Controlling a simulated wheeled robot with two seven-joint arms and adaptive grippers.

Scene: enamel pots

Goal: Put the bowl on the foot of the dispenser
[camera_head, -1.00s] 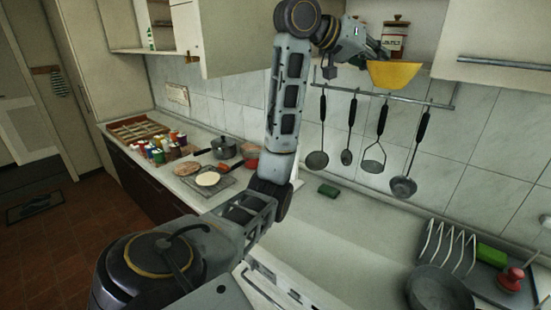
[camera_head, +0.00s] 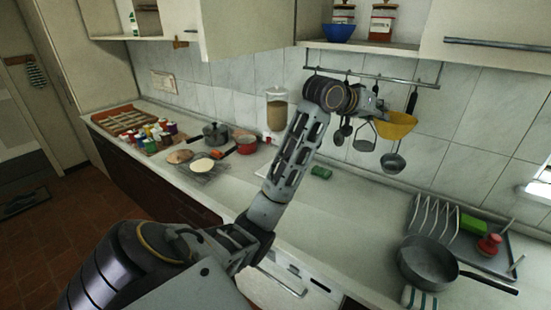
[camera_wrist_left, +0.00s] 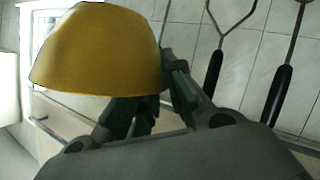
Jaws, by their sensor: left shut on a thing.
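The yellow bowl (camera_head: 397,126) is held up in front of the hanging utensils, well above the counter. It also fills the upper left of the left wrist view (camera_wrist_left: 98,52). My left gripper (camera_head: 381,110) is shut on the bowl's edge; its dark green finger pads (camera_wrist_left: 160,100) show beside the bowl. The dispenser (camera_head: 277,110), a clear container with pale contents and a light lid, stands on the counter against the tiled wall, left of my gripper. Its lower part and foot are not clear, partly behind my arm. My right gripper is not in view.
A rail (camera_head: 370,70) with hanging utensils is just behind the bowl. A red pot (camera_head: 246,143) and a dark pot (camera_head: 214,134) stand left of the dispenser. A blue bowl (camera_head: 338,33) sits on the shelf.

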